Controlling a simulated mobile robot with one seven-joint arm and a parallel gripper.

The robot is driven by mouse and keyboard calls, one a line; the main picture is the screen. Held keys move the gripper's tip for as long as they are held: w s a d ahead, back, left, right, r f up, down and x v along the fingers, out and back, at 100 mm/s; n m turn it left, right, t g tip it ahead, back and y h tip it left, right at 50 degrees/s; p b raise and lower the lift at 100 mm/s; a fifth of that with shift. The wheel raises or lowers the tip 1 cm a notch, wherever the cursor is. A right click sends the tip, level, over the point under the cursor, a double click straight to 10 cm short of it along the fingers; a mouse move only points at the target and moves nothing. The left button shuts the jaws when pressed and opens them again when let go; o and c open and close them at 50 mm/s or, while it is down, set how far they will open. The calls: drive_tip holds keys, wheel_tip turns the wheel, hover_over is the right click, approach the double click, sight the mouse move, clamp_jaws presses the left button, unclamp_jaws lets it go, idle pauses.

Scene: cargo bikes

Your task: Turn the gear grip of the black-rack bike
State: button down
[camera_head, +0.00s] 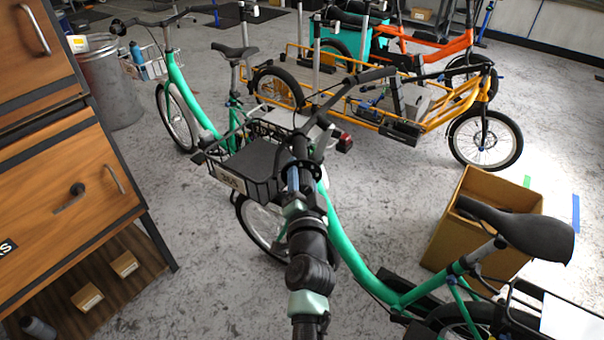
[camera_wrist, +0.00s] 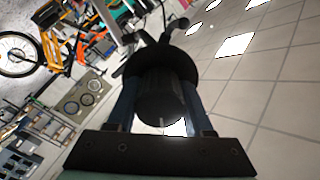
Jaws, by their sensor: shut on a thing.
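The near green bike (camera_head: 350,250) stands upright in the middle of the head view, with a black front rack (camera_head: 265,185) and crate. Its black handlebar (camera_head: 345,88) runs up and right behind my arm. My gripper (camera_head: 293,178) reaches the handlebar, its blue fingers partly hidden by the wrist. In the wrist view, my gripper (camera_wrist: 160,92) has one finger on each side of a dark ribbed gear grip (camera_wrist: 160,100) and is shut on it. A small pale mark (camera_wrist: 161,122) shows on the grip's near end. A wide black disc lies behind the grip.
A wooden drawer cabinet (camera_head: 65,190) stands close on the left. A cardboard box (camera_head: 470,240) sits on the floor at right, by the near bike's saddle (camera_head: 515,228). A yellow cargo bike (camera_head: 440,115) stands behind. Bare floor (camera_head: 390,195) shows between them.

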drive_tip(key=shift+m, duration=0.7)
drive_tip(key=shift+c, duration=1.4)
unclamp_jaws()
drive_tip(key=s+p, duration=0.2)
drive_tip(key=s, duration=1.1)
drive_tip(key=shift+d, duration=0.4)
